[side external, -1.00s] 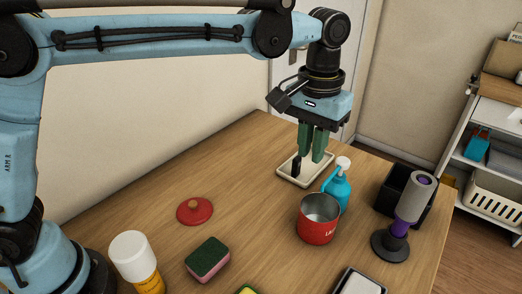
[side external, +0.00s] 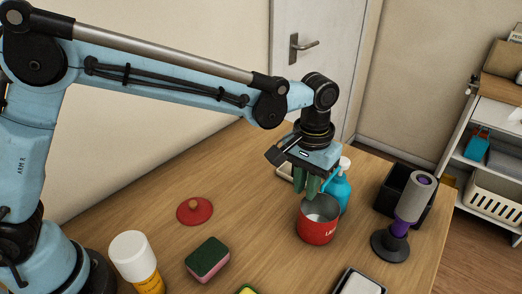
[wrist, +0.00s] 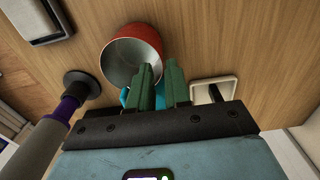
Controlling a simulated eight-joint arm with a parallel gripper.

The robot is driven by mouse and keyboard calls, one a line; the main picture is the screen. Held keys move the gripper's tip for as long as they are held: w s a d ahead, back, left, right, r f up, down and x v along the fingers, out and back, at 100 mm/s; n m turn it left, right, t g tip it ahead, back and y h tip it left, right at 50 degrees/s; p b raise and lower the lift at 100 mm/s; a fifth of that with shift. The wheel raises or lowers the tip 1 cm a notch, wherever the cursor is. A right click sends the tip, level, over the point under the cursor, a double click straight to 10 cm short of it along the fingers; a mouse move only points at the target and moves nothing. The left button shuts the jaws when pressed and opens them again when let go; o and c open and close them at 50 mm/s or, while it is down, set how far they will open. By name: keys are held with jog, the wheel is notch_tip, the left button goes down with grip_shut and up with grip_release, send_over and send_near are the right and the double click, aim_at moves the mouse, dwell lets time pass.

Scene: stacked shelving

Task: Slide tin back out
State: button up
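The red tin (side external: 317,232) stands upright on the table with its open mouth up. In the wrist view the tin (wrist: 148,33) shows a grey inside that looks empty. My gripper (side external: 308,193) points down at the tin's far side, its green fingers near the rim. In the wrist view my gripper (wrist: 160,72) has a gap between its fingers with nothing held. The left finger overlaps the tin's rim in that view; I cannot tell whether it touches.
A blue pump bottle (side external: 340,192) stands close behind the tin. A pale tray (side external: 284,172) is partly hidden behind my gripper. A black box (side external: 388,207) and a grey-purple roll on a stand (side external: 412,200) are to the right. A sponge (side external: 208,258) lies front left.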

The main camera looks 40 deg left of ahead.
jog(key=shift+f, duration=1.35)
grip_shut()
